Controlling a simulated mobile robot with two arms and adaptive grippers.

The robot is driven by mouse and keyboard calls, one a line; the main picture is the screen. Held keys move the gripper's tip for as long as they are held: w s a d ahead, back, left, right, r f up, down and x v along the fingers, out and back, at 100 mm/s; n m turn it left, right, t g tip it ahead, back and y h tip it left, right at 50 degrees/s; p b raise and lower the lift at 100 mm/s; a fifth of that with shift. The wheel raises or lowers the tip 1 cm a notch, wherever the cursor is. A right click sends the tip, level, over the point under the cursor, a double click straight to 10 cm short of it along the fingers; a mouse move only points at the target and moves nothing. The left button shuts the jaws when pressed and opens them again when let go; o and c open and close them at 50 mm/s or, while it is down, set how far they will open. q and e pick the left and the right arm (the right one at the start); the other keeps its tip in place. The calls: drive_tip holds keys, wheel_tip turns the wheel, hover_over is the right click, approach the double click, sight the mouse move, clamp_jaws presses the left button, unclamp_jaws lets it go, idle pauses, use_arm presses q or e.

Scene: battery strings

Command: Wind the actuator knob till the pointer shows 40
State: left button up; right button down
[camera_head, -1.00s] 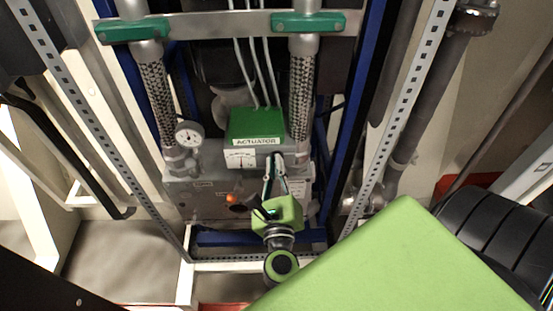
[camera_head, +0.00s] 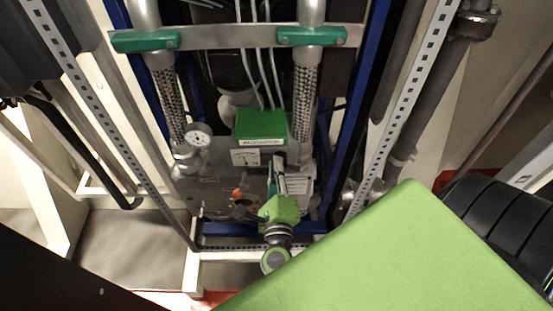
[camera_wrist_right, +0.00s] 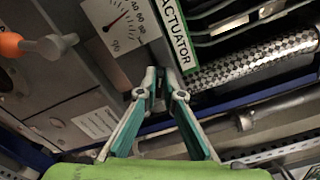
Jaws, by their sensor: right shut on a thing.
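The green actuator box (camera_head: 260,127) is in the middle of the head view, with a white scale plate (camera_head: 246,157) on its grey front. In the right wrist view the scale (camera_wrist_right: 121,22) shows at the top with a thin pointer (camera_wrist_right: 117,20); the picture is too small for a sure reading. My right gripper (camera_head: 277,161) reaches up to the box's front, right of the scale. In the wrist view the right gripper (camera_wrist_right: 158,82) is shut on the dark actuator knob, which its fingertips mostly hide. My left gripper is not in view.
A round gauge (camera_head: 198,135) and braided hoses (camera_head: 305,95) flank the box. An orange knob (camera_head: 238,194) sits lower left of it, larger in the wrist view (camera_wrist_right: 12,44). Perforated metal posts (camera_head: 402,105) stand at either side. A cream beam (camera_head: 250,256) crosses below.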

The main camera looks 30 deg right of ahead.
idle(0.4)
drive_tip(key=c, duration=2.2)
unclamp_jaws()
drive_tip(key=v, duration=1.2)
drive_tip(key=shift+s, duration=0.1)
